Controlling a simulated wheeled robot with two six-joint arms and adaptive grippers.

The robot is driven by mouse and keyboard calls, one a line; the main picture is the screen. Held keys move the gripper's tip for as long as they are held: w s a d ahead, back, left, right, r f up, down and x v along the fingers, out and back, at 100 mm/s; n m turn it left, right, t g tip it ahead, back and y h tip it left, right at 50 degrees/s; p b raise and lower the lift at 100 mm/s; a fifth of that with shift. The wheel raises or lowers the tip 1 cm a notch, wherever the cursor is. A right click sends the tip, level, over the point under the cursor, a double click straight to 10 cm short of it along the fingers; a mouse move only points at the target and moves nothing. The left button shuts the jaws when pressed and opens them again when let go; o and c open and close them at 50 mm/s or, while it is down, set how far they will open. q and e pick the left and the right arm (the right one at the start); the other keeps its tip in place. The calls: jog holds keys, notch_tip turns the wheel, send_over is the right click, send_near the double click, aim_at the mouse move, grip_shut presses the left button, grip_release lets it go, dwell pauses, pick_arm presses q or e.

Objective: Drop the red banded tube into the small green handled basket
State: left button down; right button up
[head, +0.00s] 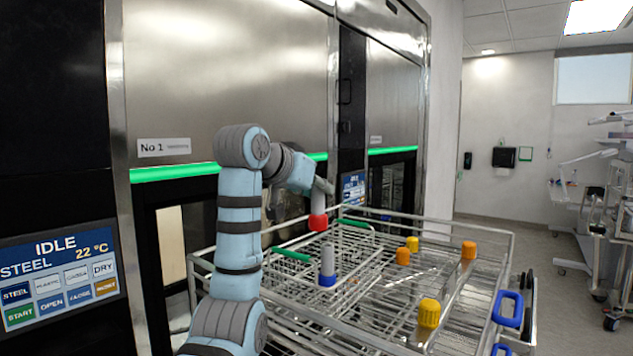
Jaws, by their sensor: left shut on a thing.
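The red banded tube (318,222) is a grey tube with a red band at its lower end, hanging roughly upright. My left gripper (318,192) is shut on its upper part; the fingers are small and partly hidden by my wrist. The small green handled basket (345,262) is a wire basket with a green handle at its near left (291,255) and another at its far side (355,222). In the picture the tube overlaps the far left part of this basket; its exact height above it is unclear. My right gripper is not in view.
A grey tube with a blue band (327,268) stands at the basket. Several orange and yellow capped items (428,313) stand on the larger wire rack (495,240) to the right. Blue handles (507,307) are at its right edge. Steel washers (225,80) rise behind.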

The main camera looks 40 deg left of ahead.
pick_arm(q)
jog(key=shift+w+d+f, duration=0.1)
jog(key=shift+w, duration=0.6)
jog(key=c, duration=1.5)
grip_release()
jog(key=shift+o, duration=1)
jog(key=shift+s, duration=0.15)
jog(key=shift+s+r, duration=0.25)
jog(key=shift+s, duration=0.15)
notch_tip(320, 180, up, 9)
jog(key=shift+r, duration=0.15)
jog(key=shift+s+d+r, duration=0.1)
jog(key=shift+s+r, duration=0.1)
jog(key=shift+r, duration=0.25)
jog(key=shift+w+a+f, duration=0.15)
jog(key=shift+w+a, duration=0.05)
jog(key=shift+w, duration=0.05)
